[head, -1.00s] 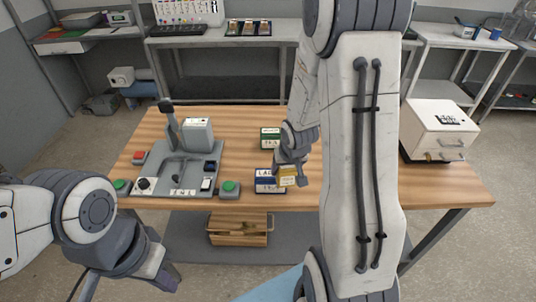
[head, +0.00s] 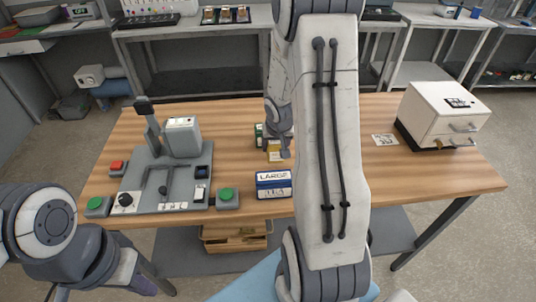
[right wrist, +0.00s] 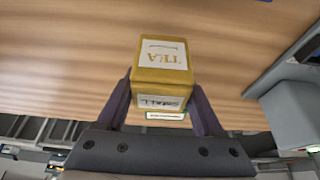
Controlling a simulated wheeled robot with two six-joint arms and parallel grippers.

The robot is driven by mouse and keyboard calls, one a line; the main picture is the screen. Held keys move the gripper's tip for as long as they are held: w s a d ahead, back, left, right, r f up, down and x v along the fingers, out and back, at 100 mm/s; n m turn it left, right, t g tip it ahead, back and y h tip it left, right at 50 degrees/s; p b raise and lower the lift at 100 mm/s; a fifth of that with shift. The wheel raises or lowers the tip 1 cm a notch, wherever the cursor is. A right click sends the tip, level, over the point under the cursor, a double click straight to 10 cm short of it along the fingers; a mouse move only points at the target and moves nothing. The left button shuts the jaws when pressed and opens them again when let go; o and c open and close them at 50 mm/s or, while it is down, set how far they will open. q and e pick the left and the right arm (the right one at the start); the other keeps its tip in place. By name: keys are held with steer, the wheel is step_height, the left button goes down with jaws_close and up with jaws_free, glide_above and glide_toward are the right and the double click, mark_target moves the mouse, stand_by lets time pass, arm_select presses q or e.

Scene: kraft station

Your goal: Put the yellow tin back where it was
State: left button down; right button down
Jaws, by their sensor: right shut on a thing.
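The yellow tin (head: 274,152) is between the fingers of my right gripper (head: 280,150), beside the green tin (head: 259,136), which is partly hidden. In the right wrist view the yellow tin (right wrist: 162,62) shows a TEA label, and both fingers (right wrist: 160,92) press its sides. I cannot tell whether it touches the table. The blue tin (head: 273,184) marked LARGE stands nearer the front edge. My left gripper (head: 146,284) is low at the left, off the table's front; its fingers are too unclear to read.
The grey machine (head: 165,175) with buttons stands at the left of the wooden table (head: 340,200). A white drawer box (head: 440,112) stands at the right, with a white card (head: 385,140) beside it. A wooden crate (head: 235,237) is below the table.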

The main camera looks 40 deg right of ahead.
mark_target(274, 155)
step_height(274, 155, down, 3)
steer(key=b, duration=0.3)
steer(key=shift+w+a+f, duration=0.1)
steer(key=shift+a+f, duration=0.05)
steer(key=shift+f+b, duration=0.4)
steer(key=shift+f, duration=0.1)
steer(key=shift+c, duration=0.2)
jaws_free()
steer(key=shift+r, duration=0.1)
